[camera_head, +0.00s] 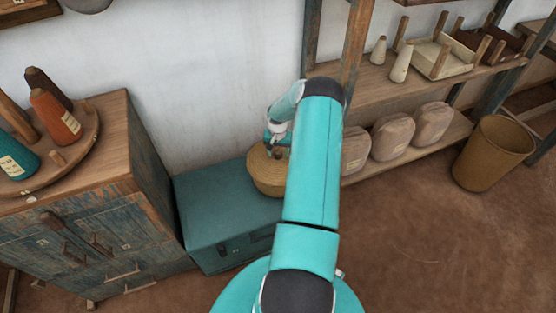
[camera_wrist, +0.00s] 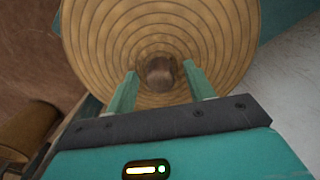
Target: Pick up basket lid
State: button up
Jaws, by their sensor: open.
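The basket lid (camera_wrist: 100,40) is a round, tan, coiled disc with a dark brown knob (camera_wrist: 160,73) at its centre. In the head view the lid (camera_head: 264,160) sits on a round woven basket (camera_head: 268,184), which stands on a teal chest. My gripper (camera_wrist: 161,88) is open, and its two green fingers stand on either side of the knob in the wrist view. I cannot tell whether they touch it. In the head view my gripper (camera_head: 277,143) is above the lid, and my arm hides the basket's right side.
The teal chest (camera_head: 205,205) stands against the white wall, beside a wooden cabinet (camera_head: 135,150) with cones on its top. To the right is a shelf rack (camera_head: 385,95) with several wrapped bundles (camera_head: 392,136). A tan bin (camera_head: 492,153) stands on the floor, which is clear at the lower right.

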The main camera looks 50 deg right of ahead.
jog(key=shift+f, duration=0.25)
grip_shut()
jog(key=shift+r, duration=0.1)
